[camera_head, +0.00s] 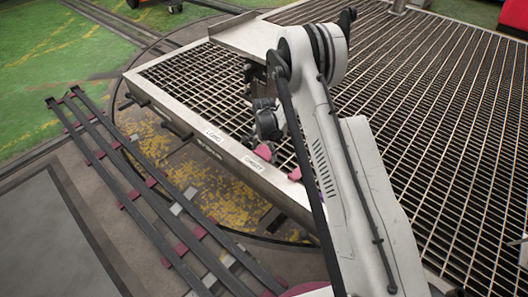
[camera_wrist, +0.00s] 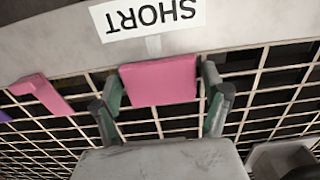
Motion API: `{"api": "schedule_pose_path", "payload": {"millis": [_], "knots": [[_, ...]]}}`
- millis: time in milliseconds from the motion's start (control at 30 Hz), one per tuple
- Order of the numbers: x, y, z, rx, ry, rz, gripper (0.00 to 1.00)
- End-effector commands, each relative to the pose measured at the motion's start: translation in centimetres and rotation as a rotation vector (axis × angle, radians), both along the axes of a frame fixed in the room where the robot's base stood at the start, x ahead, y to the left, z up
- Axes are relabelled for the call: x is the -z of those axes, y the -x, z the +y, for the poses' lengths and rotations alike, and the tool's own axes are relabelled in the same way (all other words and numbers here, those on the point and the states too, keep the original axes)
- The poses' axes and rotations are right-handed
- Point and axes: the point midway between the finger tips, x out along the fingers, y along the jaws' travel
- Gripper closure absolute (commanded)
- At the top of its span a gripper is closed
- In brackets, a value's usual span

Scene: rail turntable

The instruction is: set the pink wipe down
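A pink wipe (camera_wrist: 160,80) sits between the two fingers of my gripper (camera_wrist: 163,98) in the wrist view. The finger pads are close against its left and right edges. It is at the inner side of the grating frame, just by the SHORT label (camera_wrist: 148,17); I cannot tell whether it rests on the grating. In the head view the wipe (camera_head: 263,152) shows just below my gripper (camera_head: 265,130), whose fingers are partly hidden there. Another pink piece (camera_wrist: 42,92) lies to the left in the wrist view, and also shows in the head view (camera_head: 295,173).
The grating (camera_head: 195,85) has a raised metal frame with LONG (camera_head: 215,135) and SHORT (camera_head: 252,164) labels. A purple piece (camera_wrist: 8,116) is at the wrist view's left edge. Dark rails (camera_head: 137,177) with reddish pieces lie outside the frame. A metal plate (camera_head: 247,37) stands behind.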

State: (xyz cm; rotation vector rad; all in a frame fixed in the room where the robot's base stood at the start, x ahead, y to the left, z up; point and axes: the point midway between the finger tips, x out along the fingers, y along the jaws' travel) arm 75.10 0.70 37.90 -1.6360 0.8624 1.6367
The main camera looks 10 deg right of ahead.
Motion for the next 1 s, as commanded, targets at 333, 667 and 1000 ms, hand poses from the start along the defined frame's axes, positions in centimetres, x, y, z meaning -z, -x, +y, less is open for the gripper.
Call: {"api": "schedule_pose_path", "payload": {"millis": [333,667,1000], "knots": [[-0.1,0.0,0.0,0.000,0.000,0.000,0.12],[-5.1,0.0,0.0,0.000,0.000,0.000,0.12],[-11.0,0.0,0.0,0.000,0.000,0.000,0.12]]}}
